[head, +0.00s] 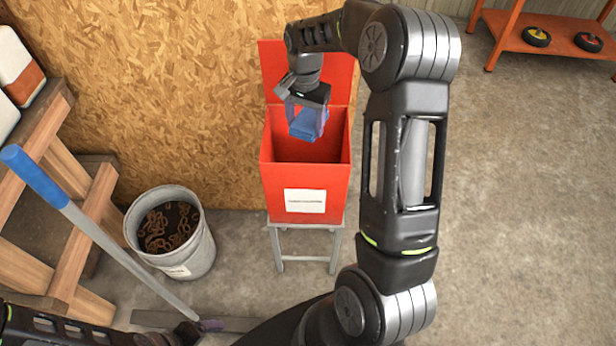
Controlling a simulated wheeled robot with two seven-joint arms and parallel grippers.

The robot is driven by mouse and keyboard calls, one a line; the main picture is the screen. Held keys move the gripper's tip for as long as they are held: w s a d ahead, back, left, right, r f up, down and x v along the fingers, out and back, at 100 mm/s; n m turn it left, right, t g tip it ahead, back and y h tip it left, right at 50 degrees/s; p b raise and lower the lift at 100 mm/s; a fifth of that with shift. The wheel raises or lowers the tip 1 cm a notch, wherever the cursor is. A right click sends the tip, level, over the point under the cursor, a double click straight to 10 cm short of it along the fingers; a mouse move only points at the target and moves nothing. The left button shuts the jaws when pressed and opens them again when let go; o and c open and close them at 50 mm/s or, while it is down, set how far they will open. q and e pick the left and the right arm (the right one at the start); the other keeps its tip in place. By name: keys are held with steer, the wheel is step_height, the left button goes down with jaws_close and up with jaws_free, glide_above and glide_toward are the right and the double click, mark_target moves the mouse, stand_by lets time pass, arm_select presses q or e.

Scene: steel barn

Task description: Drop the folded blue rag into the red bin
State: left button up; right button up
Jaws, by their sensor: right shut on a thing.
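The folded blue rag (303,126) is between the fingers of my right gripper (308,118), which is shut on it and points down. The rag hangs over the open top of the red bin (338,170), inside the outline of its opening. The bin has a raised red lid at the back and a white label on its front. Its floor is hidden. My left gripper (206,326) shows only in part at the bottom edge, away from the rag and the bin; its opening cannot be made out.
The bin stands on a grey metal stand (307,228) against a chipboard wall. A metal bucket (205,250) of rusty rings is left of it. A blue-handled pole (95,232) leans by wooden steps (35,265). An orange shelf (503,30) stands back right; the right floor is clear.

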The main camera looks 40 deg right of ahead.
steer(key=o, duration=1.4)
step_height(320, 180, up, 8)
steer(key=shift+f+b, duration=0.1)
steer(key=shift+b, duration=0.35)
